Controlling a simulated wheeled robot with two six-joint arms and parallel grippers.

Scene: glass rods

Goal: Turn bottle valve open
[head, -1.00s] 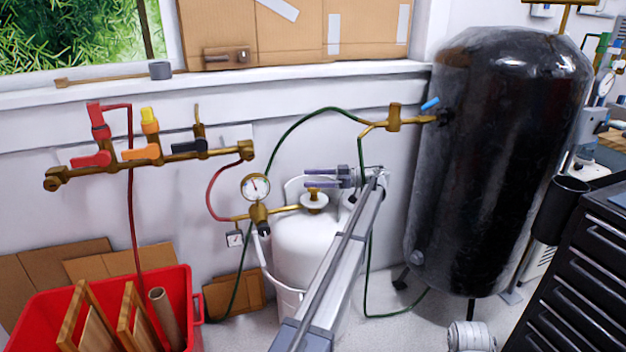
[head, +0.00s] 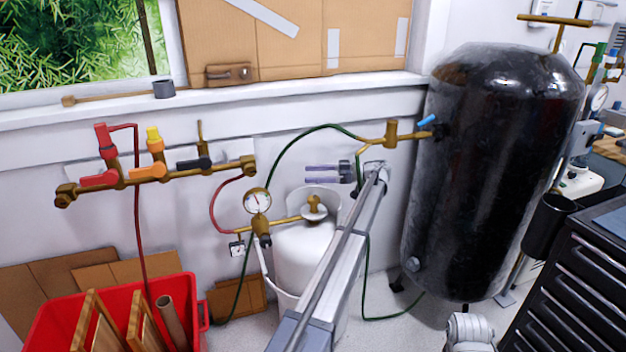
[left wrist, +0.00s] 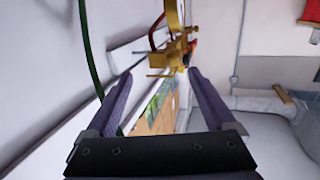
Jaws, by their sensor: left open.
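The white gas bottle (head: 298,258) stands on the floor against the wall, partly hidden by my left arm. Its brass valve (head: 314,208) is on top, with a brass pipe running left to a round gauge (head: 257,201). My left gripper (head: 307,174) is open and empty; in the head view its fingers point left, just above the valve. In the left wrist view nothing sits between the fingers (left wrist: 156,84). My right gripper is out of view.
A large black tank (head: 490,170) stands to the right. A green hose (head: 290,145) loops behind my arm. A brass manifold (head: 155,175) with coloured handles is on the wall at left. A red bin (head: 110,325) is at lower left; a dark drawer cabinet (head: 585,280) is at right.

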